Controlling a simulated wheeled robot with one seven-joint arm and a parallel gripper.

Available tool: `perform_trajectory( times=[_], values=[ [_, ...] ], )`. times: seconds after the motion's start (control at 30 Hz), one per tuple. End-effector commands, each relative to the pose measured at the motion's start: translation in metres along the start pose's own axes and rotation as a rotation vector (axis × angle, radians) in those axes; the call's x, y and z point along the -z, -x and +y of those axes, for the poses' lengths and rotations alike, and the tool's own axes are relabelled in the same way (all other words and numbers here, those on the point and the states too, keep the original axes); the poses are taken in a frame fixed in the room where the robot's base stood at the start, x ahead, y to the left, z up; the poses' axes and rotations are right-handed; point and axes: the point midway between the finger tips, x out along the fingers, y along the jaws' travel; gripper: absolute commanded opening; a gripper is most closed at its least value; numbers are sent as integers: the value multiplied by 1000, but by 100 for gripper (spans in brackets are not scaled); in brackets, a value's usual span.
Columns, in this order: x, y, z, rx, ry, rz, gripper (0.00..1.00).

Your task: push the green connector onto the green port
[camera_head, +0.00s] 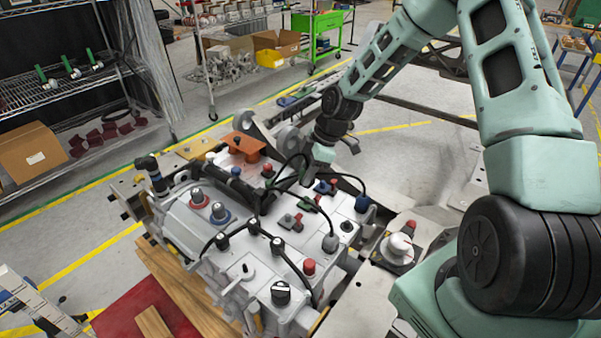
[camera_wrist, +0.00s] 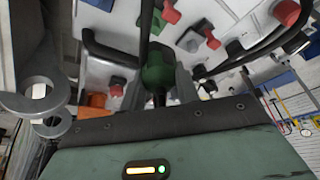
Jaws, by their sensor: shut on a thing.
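The green connector (camera_wrist: 158,70) shows in the wrist view just beyond the dark edge of my gripper, with a dark cable running up from it. My gripper (camera_head: 322,153) is shut on the connector and hangs above the far right part of the chassis block. Its fingertips are hard to make out. A dark green fitting, likely the green port (camera_wrist: 157,23), sits beside a red latch on the pale housing, partly behind the cable. In the head view a small green fitting (camera_head: 308,203) lies among the ports. I cannot tell any contact between connector and port.
Black cables arch over the white housing (camera_head: 250,270). An orange block (camera_head: 243,147) stands at its far side. A white round part (camera_head: 397,248) stands to the right. Shelving is farther back.

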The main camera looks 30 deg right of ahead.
Motion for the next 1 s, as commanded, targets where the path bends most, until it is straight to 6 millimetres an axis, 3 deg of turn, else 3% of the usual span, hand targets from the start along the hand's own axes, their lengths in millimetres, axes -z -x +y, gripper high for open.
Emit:
perform_trajectory(
  times=[0.4, 1.0],
  values=[
    [-16, -42, -1, 1, 1, 1, 0],
    [-14, -35, 0, 1, 0, 1, 0]
  ],
)
